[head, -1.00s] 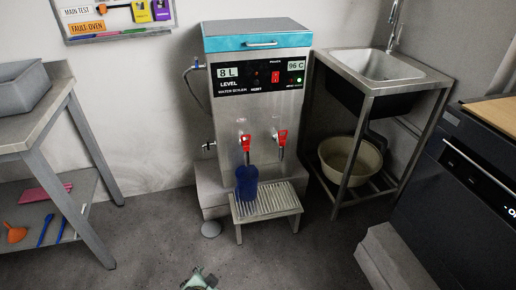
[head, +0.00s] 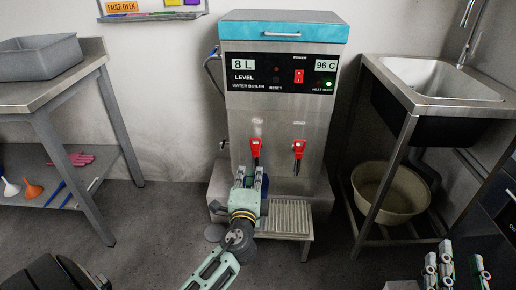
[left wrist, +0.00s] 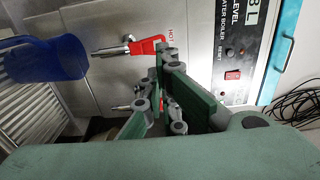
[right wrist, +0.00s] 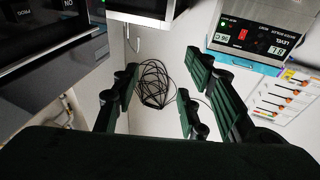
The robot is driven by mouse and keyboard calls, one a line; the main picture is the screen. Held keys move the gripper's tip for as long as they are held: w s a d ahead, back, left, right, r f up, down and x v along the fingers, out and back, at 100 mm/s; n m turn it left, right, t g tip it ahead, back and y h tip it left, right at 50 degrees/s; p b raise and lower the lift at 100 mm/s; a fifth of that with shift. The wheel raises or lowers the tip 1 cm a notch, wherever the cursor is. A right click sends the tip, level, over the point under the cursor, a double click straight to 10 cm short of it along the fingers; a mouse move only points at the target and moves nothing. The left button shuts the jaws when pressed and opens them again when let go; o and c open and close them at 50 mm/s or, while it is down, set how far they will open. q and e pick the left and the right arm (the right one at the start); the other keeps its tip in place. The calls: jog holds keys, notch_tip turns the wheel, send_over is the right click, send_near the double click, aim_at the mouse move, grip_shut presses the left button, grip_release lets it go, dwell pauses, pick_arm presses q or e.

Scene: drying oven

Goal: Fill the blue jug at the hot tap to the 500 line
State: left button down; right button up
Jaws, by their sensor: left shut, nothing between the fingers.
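The blue jug (left wrist: 45,58) shows in the left wrist view, below the spout of a tap with a red lever (left wrist: 148,46) marked HOT. In the head view my left gripper and arm hide most of the jug. My left gripper (head: 250,176) is in front of the left tap (head: 256,147). In the left wrist view its closed, empty fingers (left wrist: 163,62) are beside the red lever; I cannot tell whether they touch. No water stream or fill level can be made out. My right gripper (head: 452,262) is open and empty, low at the right; its spread fingers show in the right wrist view (right wrist: 157,95).
The water boiler (head: 281,100) shows 8 L and 96 C. A second red tap (head: 298,149) is to the right, above the slatted stand (head: 290,216). A sink (head: 440,80) with a basin (head: 390,190) below stands right. A metal table (head: 50,75) stands left.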

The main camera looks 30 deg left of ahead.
pick_arm(q)
jog(key=b, duration=0.2)
send_near(255, 142)
jog(key=b+x, duration=0.1)
jog(key=x, duration=0.5)
jog(key=shift+w+f, duration=0.1)
jog(key=shift+w, duration=0.1)
jog(key=shift+w+a, duration=0.2)
jog(key=shift+w, duration=0.05)
pick_arm(e)
jog(key=s+r+t+y, duration=0.3)
jog(key=s+r+t, duration=0.3)
jog(key=r, duration=0.5)
jog(key=shift+s+d+r+t, duration=0.15)
jog(key=shift+s+r+t, duration=0.2)
jog(key=shift+t, duration=0.45)
jog(key=shift+f, duration=0.15)
